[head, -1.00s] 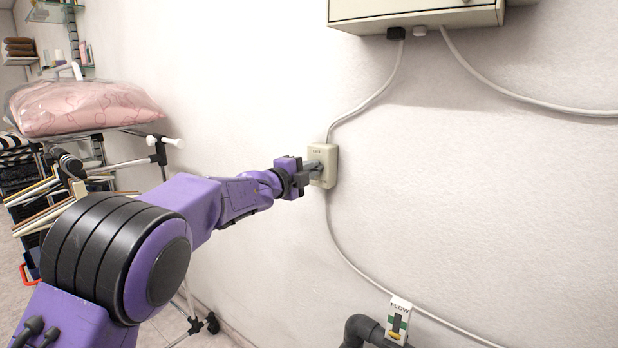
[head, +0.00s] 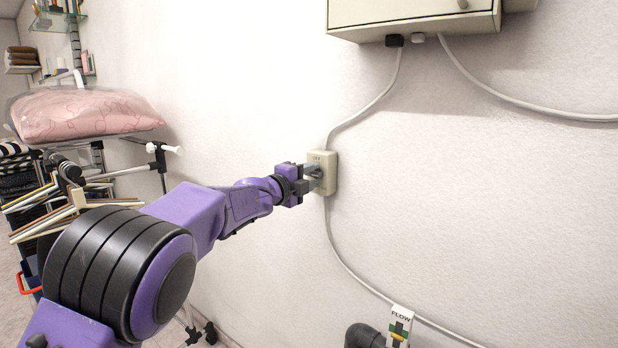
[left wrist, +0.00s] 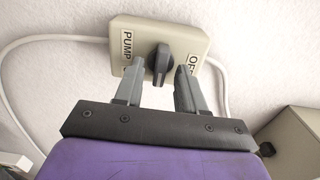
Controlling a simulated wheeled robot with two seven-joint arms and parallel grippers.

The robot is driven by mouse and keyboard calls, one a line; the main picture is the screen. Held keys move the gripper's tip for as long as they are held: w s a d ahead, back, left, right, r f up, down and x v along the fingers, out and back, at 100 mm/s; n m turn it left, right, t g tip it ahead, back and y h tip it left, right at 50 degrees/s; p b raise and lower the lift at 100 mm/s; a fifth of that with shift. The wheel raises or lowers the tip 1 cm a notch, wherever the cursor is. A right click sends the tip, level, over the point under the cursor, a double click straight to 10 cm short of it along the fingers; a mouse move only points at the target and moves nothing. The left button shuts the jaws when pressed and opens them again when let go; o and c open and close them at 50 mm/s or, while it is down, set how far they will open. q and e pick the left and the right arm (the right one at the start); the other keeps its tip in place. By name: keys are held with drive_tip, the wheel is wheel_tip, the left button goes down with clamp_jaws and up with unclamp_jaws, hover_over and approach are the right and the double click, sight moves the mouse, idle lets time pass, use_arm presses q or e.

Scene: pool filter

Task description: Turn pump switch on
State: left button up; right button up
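The pump switch box (head: 330,172) is a beige box on the wall, with a grey cable above and below it. In the left wrist view the switch box (left wrist: 195,40) carries "PUMP" and "OFF" labels and a dark rotary knob (left wrist: 159,62). My left gripper (head: 312,177) is at the box; in the left wrist view its two fingers (left wrist: 158,72) are apart, one on each side of the knob, with visible gaps. The knob's lower end lies between the fingertips. My right gripper is in neither view.
A beige cabinet (head: 415,18) hangs on the wall above, with cables below it. A flow gauge (head: 400,325) and a dark pipe (head: 364,336) are at the bottom. A rack (head: 85,137) with a pink bagged item (head: 80,112) stands at left.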

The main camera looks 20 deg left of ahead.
use_arm(q)
drive_tip(key=b+v, duration=0.3)
drive_tip(key=v, duration=0.7)
drive_tip(key=shift+s, duration=0.25)
drive_tip(key=shift+a, duration=0.1)
